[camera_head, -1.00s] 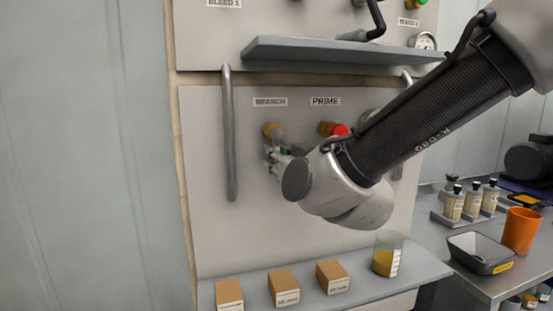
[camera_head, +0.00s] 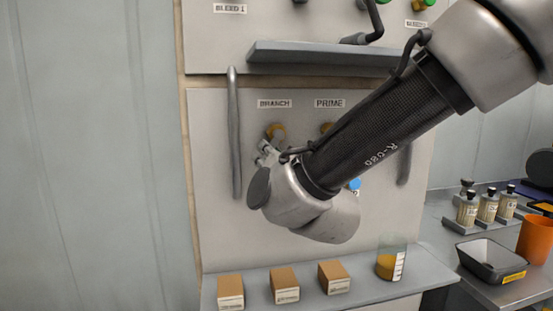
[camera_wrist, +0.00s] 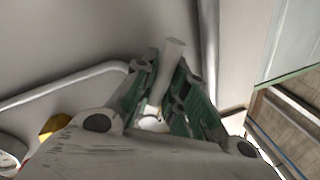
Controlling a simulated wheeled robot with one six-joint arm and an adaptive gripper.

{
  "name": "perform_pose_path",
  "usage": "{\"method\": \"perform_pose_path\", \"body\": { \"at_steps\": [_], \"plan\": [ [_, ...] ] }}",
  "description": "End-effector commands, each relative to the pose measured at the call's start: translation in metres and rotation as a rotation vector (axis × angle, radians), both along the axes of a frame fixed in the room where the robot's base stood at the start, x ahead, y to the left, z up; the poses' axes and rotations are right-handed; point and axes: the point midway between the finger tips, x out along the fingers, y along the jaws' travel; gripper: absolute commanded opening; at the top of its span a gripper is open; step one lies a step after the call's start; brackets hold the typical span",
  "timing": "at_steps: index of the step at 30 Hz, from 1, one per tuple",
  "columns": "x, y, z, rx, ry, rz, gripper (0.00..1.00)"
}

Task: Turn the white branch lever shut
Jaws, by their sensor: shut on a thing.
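The branch valve shows as a brass fitting (camera_head: 275,131) under the BRANCH label (camera_head: 275,104) on the grey panel. My gripper (camera_head: 264,152) is at the panel just below and left of that fitting. In the wrist view my gripper (camera_wrist: 165,75) has its green-padded fingers shut on the white branch lever (camera_wrist: 174,50). The lever's pale end sticks out past the fingertips. In the head view the lever is hidden by my gripper and wrist, so its exact angle cannot be told there.
A vertical grab handle (camera_head: 234,140) stands close left of my gripper. The PRIME fitting (camera_head: 326,128) is partly behind my arm, with a blue knob (camera_head: 354,184) below. A shelf (camera_head: 330,55) juts out above; a lower ledge (camera_head: 405,290) holds boxes and a beaker (camera_head: 391,262).

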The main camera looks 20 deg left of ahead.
Motion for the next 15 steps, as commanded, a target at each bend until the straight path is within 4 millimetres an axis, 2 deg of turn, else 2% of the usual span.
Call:
{"method": "perform_pose_path", "body": {
  "at_steps": [15],
  "plan": [
    [-0.009,0.015,0.018,0.419,0.257,0.000,0.00]
  ]
}}
